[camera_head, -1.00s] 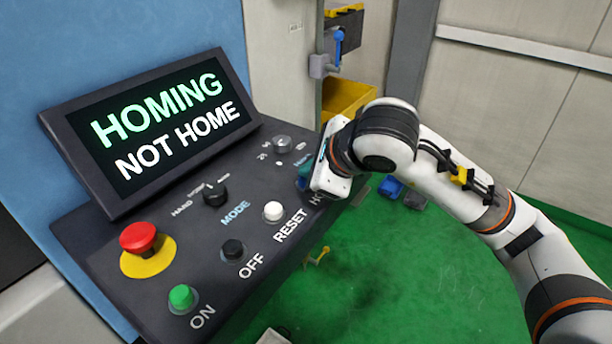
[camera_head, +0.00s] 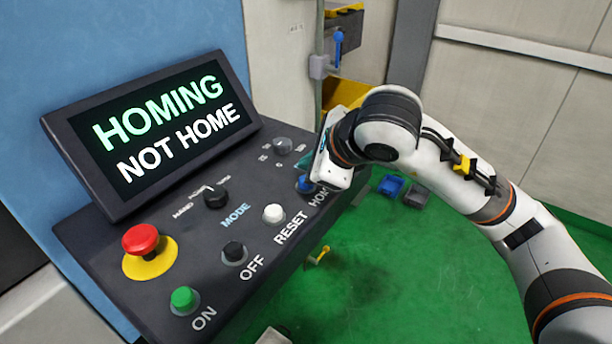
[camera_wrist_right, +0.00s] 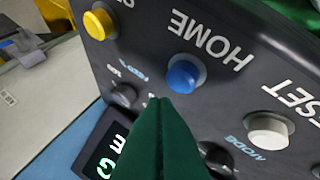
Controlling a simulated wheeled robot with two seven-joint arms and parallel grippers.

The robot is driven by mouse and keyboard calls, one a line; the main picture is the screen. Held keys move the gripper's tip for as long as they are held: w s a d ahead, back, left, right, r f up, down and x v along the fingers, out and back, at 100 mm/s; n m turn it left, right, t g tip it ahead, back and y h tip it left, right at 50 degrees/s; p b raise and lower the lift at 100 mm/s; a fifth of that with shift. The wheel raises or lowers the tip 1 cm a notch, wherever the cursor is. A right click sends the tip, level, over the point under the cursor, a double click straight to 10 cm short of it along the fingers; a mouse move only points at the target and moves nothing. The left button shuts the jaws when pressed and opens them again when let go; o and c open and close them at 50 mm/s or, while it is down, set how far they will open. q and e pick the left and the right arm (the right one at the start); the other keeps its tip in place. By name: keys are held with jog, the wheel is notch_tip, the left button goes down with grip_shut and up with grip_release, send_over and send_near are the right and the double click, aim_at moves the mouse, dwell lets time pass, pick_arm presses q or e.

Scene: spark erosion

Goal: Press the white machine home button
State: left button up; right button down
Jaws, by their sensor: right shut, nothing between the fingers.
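The dark control panel (camera_head: 165,255) carries a blue button (camera_head: 304,183) labelled HOME; it shows fully in the right wrist view (camera_wrist_right: 184,75). A white button (camera_head: 273,213) beside it is labelled RESET and also shows in the right wrist view (camera_wrist_right: 268,132). The tilted screen (camera_head: 150,135) reads HOMING, NOT HOME. My right gripper (camera_head: 304,160) is over the panel's far right end, mostly hidden by its own wrist in the head view. In the right wrist view its green fingers (camera_wrist_right: 160,104) are together and empty, appearing just beside the blue button. My left gripper is not in view.
The panel also has a red emergency stop (camera_head: 141,239), a green ON button (camera_head: 183,299), a black OFF button (camera_head: 234,251), and a mode knob (camera_head: 215,196). A yellow button (camera_wrist_right: 99,23) shows in the right wrist view. Bins lie on the green floor.

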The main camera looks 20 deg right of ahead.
jog(key=shift+r+p, duration=1.15)
jog(key=shift+r, duration=1.2)
jog(key=shift+s+f, duration=0.1)
jog(key=shift+f, duration=0.05)
